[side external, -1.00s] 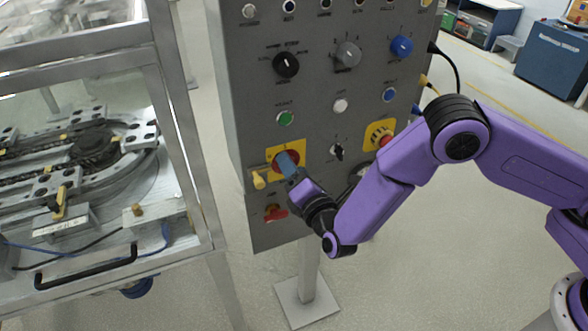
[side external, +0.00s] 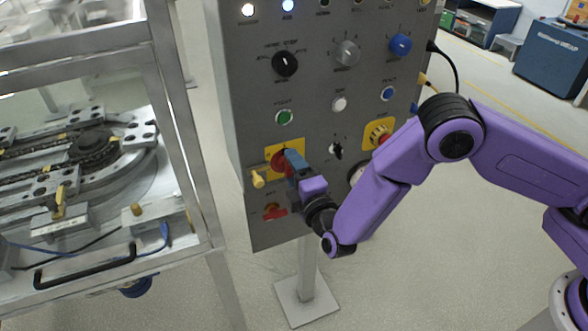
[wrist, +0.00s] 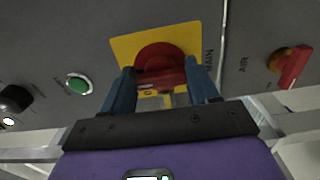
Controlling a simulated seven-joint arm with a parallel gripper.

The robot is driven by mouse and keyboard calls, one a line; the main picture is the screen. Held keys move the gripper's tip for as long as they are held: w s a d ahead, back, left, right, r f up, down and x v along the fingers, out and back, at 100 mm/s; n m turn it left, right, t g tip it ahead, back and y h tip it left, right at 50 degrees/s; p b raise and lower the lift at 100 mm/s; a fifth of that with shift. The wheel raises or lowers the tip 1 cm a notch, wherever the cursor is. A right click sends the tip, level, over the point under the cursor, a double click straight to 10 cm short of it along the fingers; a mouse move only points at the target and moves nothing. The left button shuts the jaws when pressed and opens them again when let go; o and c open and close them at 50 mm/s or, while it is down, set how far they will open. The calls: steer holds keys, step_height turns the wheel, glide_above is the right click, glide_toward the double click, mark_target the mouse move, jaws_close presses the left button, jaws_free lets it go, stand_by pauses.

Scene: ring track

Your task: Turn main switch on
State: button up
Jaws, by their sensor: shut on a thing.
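The main switch is a red rotary handle on a yellow plate, low on the left of the grey control panel. It shows in the side external view (side external: 279,162) and in the wrist view (wrist: 160,57), with the label MAIN beside the plate. My gripper (side external: 293,162) is at the switch. In the wrist view its two blue fingers (wrist: 160,76) are on either side of the red handle, and it is shut on the handle. The fingers hide part of the handle in the side external view.
A yellow tag (side external: 258,179) hangs left of the switch. A red air valve handle (side external: 273,211) is below it, and a green button (side external: 284,117) above. A white lamp (side external: 248,10) and a blue lamp (side external: 288,5) are lit. A framed ring track (side external: 90,142) stands left.

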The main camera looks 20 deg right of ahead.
stand_by(0.4)
steer(key=o, duration=1.1)
steer(key=shift+c, duration=0.2)
steer(key=s, duration=1.7)
steer(key=shift+s, duration=0.3)
steer(key=shift+w+d, duration=0.1)
